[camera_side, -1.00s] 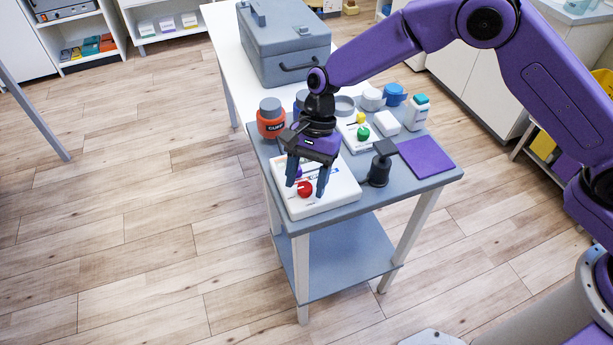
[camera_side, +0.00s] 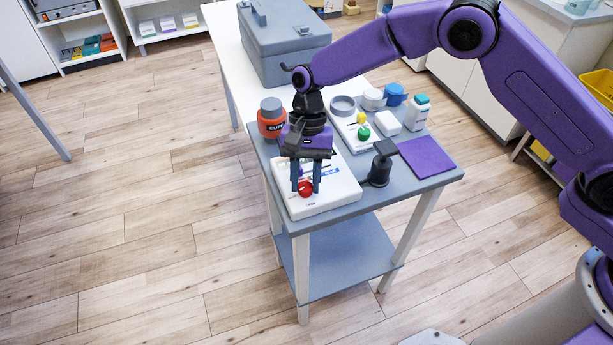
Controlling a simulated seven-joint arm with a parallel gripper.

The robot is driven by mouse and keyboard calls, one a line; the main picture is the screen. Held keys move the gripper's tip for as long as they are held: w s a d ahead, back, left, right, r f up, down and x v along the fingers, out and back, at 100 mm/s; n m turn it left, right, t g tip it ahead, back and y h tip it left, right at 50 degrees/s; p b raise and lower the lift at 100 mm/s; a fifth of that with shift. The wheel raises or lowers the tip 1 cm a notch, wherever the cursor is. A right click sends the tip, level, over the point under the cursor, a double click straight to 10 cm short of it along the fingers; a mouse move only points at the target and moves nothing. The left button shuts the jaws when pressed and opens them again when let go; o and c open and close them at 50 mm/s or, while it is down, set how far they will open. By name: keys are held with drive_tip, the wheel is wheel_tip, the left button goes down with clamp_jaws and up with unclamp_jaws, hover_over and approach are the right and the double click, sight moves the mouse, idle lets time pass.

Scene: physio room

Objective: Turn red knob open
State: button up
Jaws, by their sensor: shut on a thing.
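The red knob (camera_side: 305,189) sits on the front part of a white panel box (camera_side: 325,201) at the left front of the grey table. My gripper (camera_side: 306,187) points down over the box, with one dark finger on the left of the red knob and one on its right. The fingers are shut on the red knob. The knob's far side is hidden, and its turn angle cannot be told at this size.
A second white box with a green knob (camera_side: 364,133) lies behind, to the right. A black post-like device (camera_side: 380,166) and a purple mat (camera_side: 426,157) are on the right. An orange jar (camera_side: 271,122) stands close behind on the left. A grey case (camera_side: 285,45) is farther back.

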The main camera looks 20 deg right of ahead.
drive_tip(key=n+h, duration=0.1)
drive_tip(key=n, duration=0.2)
drive_tip(key=shift+a+n, duration=0.1)
drive_tip(key=shift+n, duration=0.2)
drive_tip(key=n+h, duration=0.1)
drive_tip(key=n, duration=0.2)
drive_tip(key=shift+a+n+h, duration=0.15)
drive_tip(key=shift+n+h, duration=0.15)
drive_tip(key=shift+h, duration=0.1)
drive_tip(key=n+h, duration=0.1)
drive_tip(key=n, duration=0.2)
drive_tip(key=n+h, duration=0.1)
drive_tip(key=n, duration=0.2)
drive_tip(key=shift+a+n+t, duration=0.15)
drive_tip(key=shift+n+t, duration=0.15)
drive_tip(key=shift+t, duration=0.1)
drive_tip(key=o, duration=1)
drive_tip(key=shift+o, duration=0.2)
drive_tip(key=shift+r, duration=0.1)
